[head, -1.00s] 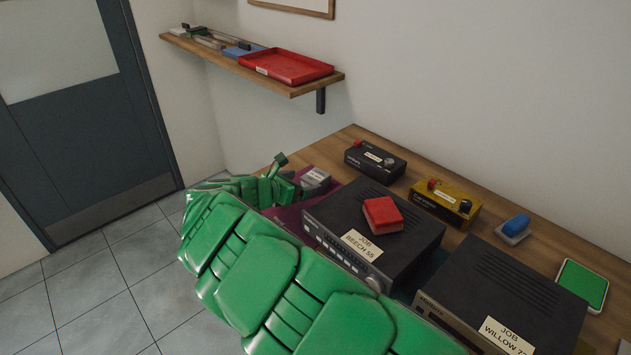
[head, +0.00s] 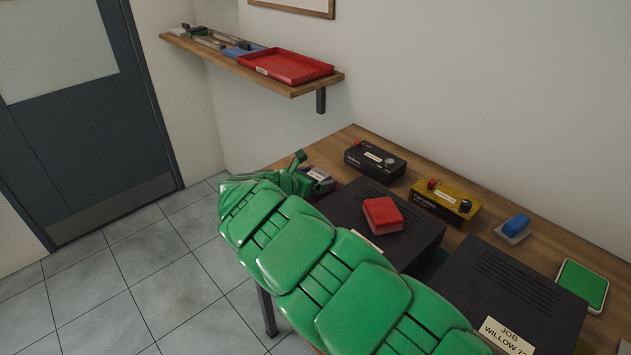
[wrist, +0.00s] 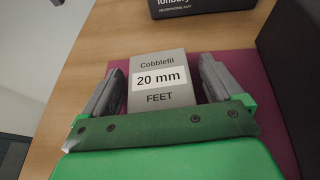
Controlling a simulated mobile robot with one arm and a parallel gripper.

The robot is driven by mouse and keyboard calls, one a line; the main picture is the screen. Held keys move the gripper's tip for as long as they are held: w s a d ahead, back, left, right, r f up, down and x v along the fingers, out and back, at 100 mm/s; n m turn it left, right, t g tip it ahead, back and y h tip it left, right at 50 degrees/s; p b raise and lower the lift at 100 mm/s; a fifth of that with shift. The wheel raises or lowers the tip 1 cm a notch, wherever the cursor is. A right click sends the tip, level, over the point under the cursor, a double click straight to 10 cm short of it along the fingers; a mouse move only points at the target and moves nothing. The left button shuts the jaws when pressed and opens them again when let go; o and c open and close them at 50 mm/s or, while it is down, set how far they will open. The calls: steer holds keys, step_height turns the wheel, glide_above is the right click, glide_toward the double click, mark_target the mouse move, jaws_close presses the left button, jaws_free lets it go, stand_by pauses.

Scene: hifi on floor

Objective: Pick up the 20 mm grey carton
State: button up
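The grey carton (wrist: 160,82) lies on a purple mat (wrist: 238,70) on the bench, with a label reading "Cobblefil 20 mm FEET" facing up in the wrist view. My gripper (wrist: 160,85) has its two dark fingers apart, one on each side of the carton. A narrow gap shows between the carton and each finger, so I see no firm contact. The carton's near end is hidden behind the green gripper body. In the head view the carton (head: 318,174) shows only in part beside my gripper (head: 304,180), behind my green arm.
A black hi-fi unit (head: 350,205) with a red box (head: 382,214) on top stands right of the mat. A small black amplifier (head: 376,160) and a yellow one (head: 444,203) stand behind. A wall shelf (head: 190,48) hangs above. Another hi-fi (head: 500,285) stands further right.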

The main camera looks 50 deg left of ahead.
mark_target(315, 176)
steer(key=c, duration=1)
step_height(315, 176, up, 10)
steer(key=shift+f, duration=0.25)
steer(key=shift+c, duration=0.2)
steer(key=shift+r, duration=0.25)
